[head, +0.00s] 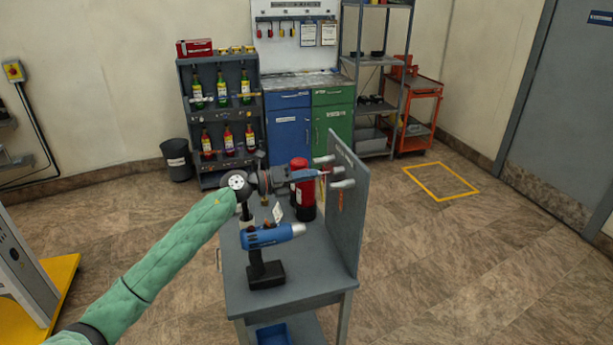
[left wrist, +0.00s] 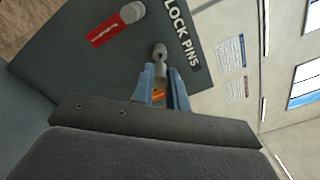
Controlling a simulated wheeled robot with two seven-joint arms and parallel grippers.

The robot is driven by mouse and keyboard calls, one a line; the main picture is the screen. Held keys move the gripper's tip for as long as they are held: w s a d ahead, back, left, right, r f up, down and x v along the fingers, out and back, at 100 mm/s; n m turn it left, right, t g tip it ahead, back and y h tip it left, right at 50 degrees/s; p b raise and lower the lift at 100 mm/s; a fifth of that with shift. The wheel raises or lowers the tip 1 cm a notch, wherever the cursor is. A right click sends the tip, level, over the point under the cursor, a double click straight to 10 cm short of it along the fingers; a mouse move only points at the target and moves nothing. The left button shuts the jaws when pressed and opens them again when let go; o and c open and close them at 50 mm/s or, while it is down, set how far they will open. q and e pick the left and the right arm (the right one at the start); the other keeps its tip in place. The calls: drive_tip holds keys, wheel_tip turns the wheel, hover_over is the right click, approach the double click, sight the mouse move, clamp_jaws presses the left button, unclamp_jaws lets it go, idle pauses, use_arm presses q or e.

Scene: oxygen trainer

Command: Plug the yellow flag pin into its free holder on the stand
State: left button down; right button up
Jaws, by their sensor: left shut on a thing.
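The stand's upright grey board (head: 347,205) carries pale round holders. My left gripper (head: 318,173) reaches across to the board from the left. In the left wrist view its two blue fingers (left wrist: 163,82) are shut on the yellow flag pin (left wrist: 158,95), which shows as a small orange-yellow patch between them. The free holder (left wrist: 160,51) is straight ahead of the fingertips, very close. I cannot tell whether the pin touches or enters it. A red flag (left wrist: 103,30) hangs at another holder (left wrist: 132,12). My right gripper is out of view.
A blue drill (head: 268,237) stands on the grey table (head: 315,277) below my left arm. A red cylinder (head: 303,195) stands behind it, near my gripper. The board closes off the table's right side. Floor to the right is open.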

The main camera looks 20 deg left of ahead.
sight(320, 173)
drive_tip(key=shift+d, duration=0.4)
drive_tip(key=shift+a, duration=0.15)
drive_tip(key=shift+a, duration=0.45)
use_arm(q)
drive_tip(key=shift+w+d, duration=0.3)
drive_tip(key=shift+d, duration=0.15)
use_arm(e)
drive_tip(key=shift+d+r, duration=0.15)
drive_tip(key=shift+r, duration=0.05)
use_arm(q)
drive_tip(key=shift+p+x, duration=0.65)
drive_tip(key=shift+x, duration=0.8)
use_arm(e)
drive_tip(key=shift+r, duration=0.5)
use_arm(q)
drive_tip(key=c, duration=1.3)
unclamp_jaws()
